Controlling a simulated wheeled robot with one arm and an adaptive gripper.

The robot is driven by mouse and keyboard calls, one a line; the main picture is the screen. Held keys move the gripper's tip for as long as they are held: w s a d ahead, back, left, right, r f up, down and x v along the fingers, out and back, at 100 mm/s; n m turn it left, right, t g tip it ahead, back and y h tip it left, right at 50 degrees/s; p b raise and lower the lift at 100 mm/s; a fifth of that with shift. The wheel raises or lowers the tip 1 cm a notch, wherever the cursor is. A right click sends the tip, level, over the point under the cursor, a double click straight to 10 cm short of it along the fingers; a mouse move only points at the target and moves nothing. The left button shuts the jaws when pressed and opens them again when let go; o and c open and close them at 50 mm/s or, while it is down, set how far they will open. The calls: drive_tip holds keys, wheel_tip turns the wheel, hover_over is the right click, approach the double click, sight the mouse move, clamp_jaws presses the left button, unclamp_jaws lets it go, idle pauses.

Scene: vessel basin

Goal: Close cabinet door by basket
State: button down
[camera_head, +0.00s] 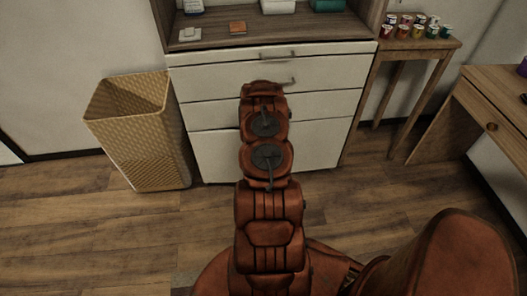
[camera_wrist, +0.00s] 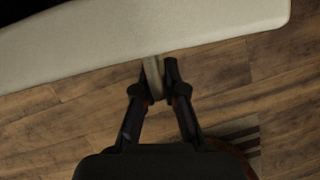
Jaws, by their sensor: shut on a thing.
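The white cabinet door (camera_head: 213,158) by the basket is at the lower left of the cabinet, and a dark gap along its top edge suggests it is slightly ajar. My arm covers its right side in the head view. In the wrist view the door (camera_wrist: 130,35) is a pale panel across the top, tilted in the picture. My gripper (camera_wrist: 156,80) is shut on a light metal handle (camera_wrist: 152,72) that sticks out from the door. The gripper is hidden behind my arm in the head view. The woven basket (camera_head: 136,130) stands upright just left of the cabinet.
White drawers (camera_head: 205,77) with bar handles lie above the door. A small wooden table (camera_head: 425,45) with several colourful cups stands at the right, and a wooden desk (camera_head: 490,95) is further right. The wood floor (camera_head: 90,225) in front is mostly clear.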

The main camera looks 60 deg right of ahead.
drive_tip(key=shift+s+d, duration=0.1)
drive_tip(key=shift+s, duration=0.1)
drive_tip(key=c, duration=1.3)
unclamp_jaws()
drive_tip(key=shift+o, duration=0.3)
drive_tip(key=shift+w, duration=0.1)
drive_tip(key=shift+r, duration=0.1)
